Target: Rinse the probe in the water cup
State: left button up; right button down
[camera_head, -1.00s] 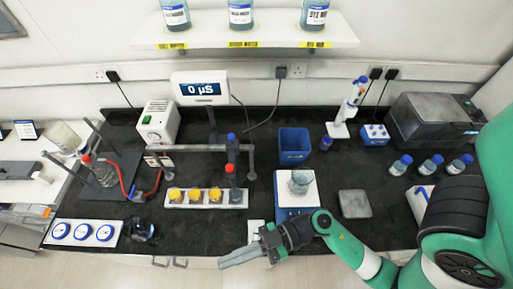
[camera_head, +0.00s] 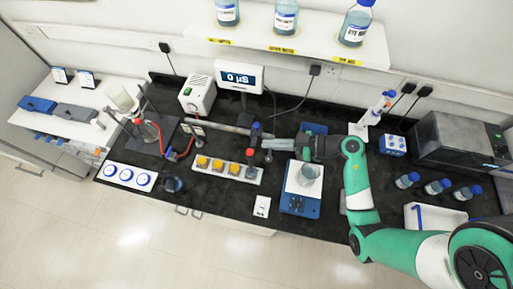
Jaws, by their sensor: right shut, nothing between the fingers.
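The probe (camera_head: 250,154) has a red top and stands upright at the right end of the white rack (camera_head: 212,176), at or in a clear cup (camera_head: 248,175) there. I cannot tell how deep its tip is. Three yellow-topped cups (camera_head: 218,164) stand left of it in the rack. My right gripper (camera_head: 266,144) is shut and empty, its fingers pointing left, close behind and right of the probe's red top. Whether it touches anything is unclear. My left gripper is not in view.
A meter (camera_head: 239,76) reads 0 µS behind the rack. A grey stand bar (camera_head: 222,127) and a blue-capped piece (camera_head: 256,129) are close to my fingers. A beaker (camera_head: 309,174) stands on a blue-and-white device (camera_head: 300,207). Bottles (camera_head: 406,180) stand at right.

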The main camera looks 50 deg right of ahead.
jog(key=b, duration=0.1)
send_over(251, 160)
jog(key=d, duration=0.2)
notch_tip(251, 160, down, 2)
jog(key=f, duration=0.1)
jog(key=f+b, duration=0.1)
jog(key=f, duration=0.1)
jog(key=shift+s+f, duration=0.25)
jog(key=shift+s, duration=0.15)
jog(key=shift+f, duration=0.1)
jog(key=shift+f, duration=1.6)
